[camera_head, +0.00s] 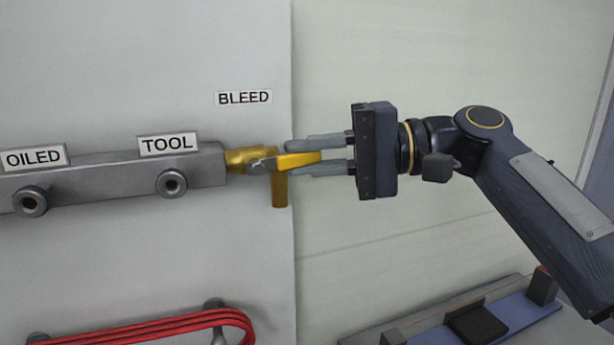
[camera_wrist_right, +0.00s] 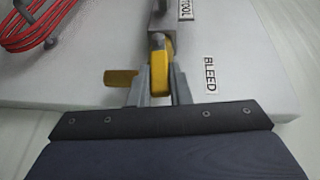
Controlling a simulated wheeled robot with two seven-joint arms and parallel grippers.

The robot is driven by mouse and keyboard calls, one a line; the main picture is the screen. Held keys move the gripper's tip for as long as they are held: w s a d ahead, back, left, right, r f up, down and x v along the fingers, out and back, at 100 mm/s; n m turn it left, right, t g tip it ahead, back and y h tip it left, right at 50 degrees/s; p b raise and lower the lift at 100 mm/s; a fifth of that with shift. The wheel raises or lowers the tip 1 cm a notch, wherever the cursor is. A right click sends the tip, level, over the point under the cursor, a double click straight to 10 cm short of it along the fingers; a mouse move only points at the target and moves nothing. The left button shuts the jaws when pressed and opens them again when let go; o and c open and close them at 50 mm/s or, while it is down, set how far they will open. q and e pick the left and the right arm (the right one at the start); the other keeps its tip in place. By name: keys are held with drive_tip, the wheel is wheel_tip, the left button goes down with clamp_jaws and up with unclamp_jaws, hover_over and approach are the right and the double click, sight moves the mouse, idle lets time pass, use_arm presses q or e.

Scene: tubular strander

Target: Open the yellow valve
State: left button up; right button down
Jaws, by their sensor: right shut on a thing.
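The yellow valve (camera_head: 299,160) sits at the right end of a grey manifold bar, below the BLEED label. Its yellow handle points right, nearly level and tilted slightly up, and a brass outlet (camera_head: 279,192) hangs down under it. My right gripper (camera_head: 305,158) comes in from the right and is shut on the handle, one finger above it and one below. In the right wrist view the handle (camera_wrist_right: 160,75) stands between the two fingers, and the outlet (camera_wrist_right: 121,78) shows to the left. My left gripper is not in view.
The grey manifold bar (camera_head: 110,180) carries OILED and TOOL labels and two round ports. A coiled red hose (camera_head: 160,325) hangs on hooks below. A blue tray (camera_head: 520,308) with dark blocks is at the lower right. The wall right of the panel edge is bare.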

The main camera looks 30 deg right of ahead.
drive_tip(key=shift+f+t+y+b, duration=0.4)
drive_tip(key=shift+f+y+b, duration=0.15)
drive_tip(key=shift+b, duration=0.4)
drive_tip(key=shift+r+m, duration=0.1)
drive_tip(key=shift+m, duration=0.2)
drive_tip(key=c, duration=1.3)
unclamp_jaws()
drive_tip(key=shift+c, duration=0.2)
drive_tip(key=v, duration=0.8)
drive_tip(key=shift+a, duration=0.1)
